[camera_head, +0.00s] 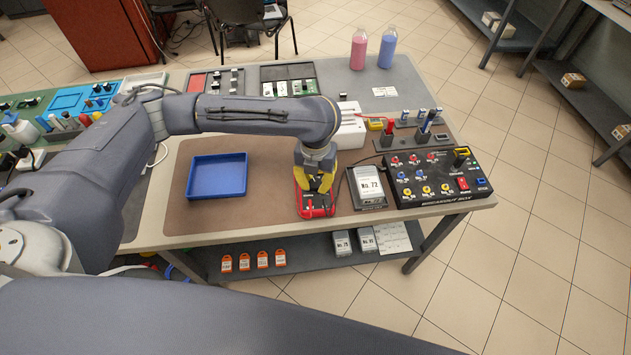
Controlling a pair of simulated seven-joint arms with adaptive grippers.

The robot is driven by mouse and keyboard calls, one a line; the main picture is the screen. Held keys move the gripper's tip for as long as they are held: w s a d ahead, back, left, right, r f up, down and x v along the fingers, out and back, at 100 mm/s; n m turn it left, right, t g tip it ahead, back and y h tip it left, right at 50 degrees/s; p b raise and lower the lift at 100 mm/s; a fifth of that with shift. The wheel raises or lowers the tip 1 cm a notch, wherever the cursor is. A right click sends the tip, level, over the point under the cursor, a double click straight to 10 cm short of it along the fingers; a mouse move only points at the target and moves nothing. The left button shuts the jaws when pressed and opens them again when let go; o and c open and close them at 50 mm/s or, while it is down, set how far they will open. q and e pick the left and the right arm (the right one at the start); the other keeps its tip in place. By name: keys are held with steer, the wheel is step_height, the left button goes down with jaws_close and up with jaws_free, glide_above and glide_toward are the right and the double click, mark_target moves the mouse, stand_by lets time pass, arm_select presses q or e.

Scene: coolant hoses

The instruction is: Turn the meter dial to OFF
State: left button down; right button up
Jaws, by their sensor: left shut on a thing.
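The red meter (318,211) lies on the brown mat near the front edge of the table. My left gripper (315,187) points down over it, with its yellow-sided fingers at the meter's face. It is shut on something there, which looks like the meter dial. The fingers cover the dial, so its pointer and the OFF mark cannot be seen. My right gripper is not in view.
A grey box marked No. 72 (366,188) and a black breakout box (436,178) stand right of the meter. An empty blue tray (217,176) lies to the left. The brown mat (262,205) is bare between tray and meter. Two bottles stand at the back.

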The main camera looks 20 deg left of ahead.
mark_target(316, 182)
arm_select(q)
steer(key=shift+n, duration=0.5)
steer(key=n, duration=0.2)
steer(key=shift+n, duration=2.6)
steer(key=c, duration=1)
jaws_free()
steer(key=shift+r, duration=0.15)
step_height(316, 182, up, 12)
